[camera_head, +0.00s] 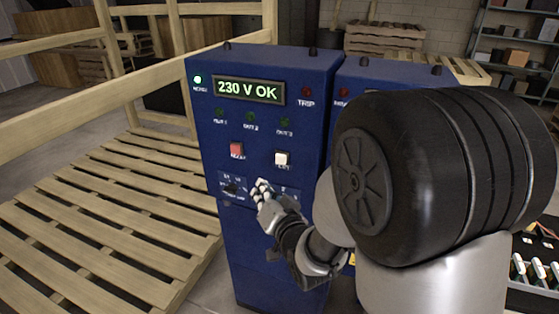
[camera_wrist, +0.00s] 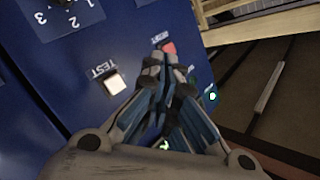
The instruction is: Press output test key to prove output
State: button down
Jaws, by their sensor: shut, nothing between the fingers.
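The white key (camera_head: 282,158) sits on the front of a blue cabinet (camera_head: 262,235). In the wrist view the white key (camera_wrist: 115,84) has the label TEST beside it. A red key (camera_head: 236,149) sits left of it; in the wrist view the red key (camera_wrist: 169,47) is partly behind my fingers. My gripper (camera_head: 263,186) is shut and empty, in front of the panel just below and left of the white key in the head view. In the wrist view my gripper (camera_wrist: 165,66) points towards the red key, and the white key lies uncovered beside it.
The display (camera_head: 248,91) reads 230 V OK, and a green lamp (camera_head: 197,79) is lit. The output lamps (camera_head: 250,117) and the trip lamp (camera_head: 306,92) look dim. A rotary selector (camera_head: 231,188) sits lower left. A second blue cabinet (camera_head: 385,72) stands right; wooden pallets (camera_head: 110,215) lie left.

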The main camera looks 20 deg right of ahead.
aim_at(281, 159)
jog(key=w+d+p, duration=0.1)
jog(key=w+d, duration=0.4)
jog(key=w, duration=0.2)
dwell(0.3)
jog(key=shift+d, duration=0.15)
dwell(1.2)
jog(key=shift+w+d, duration=0.15)
jog(key=shift+w, duration=0.15)
jog(key=shift+w+d, duration=0.35)
jog(key=shift+w, duration=0.1)
dwell(0.7)
jog(key=shift+s+a, duration=0.1)
jog(key=shift+s+a+b, duration=0.3)
jog(key=shift+s+a, duration=0.15)
jog(key=shift+s, duration=0.2)
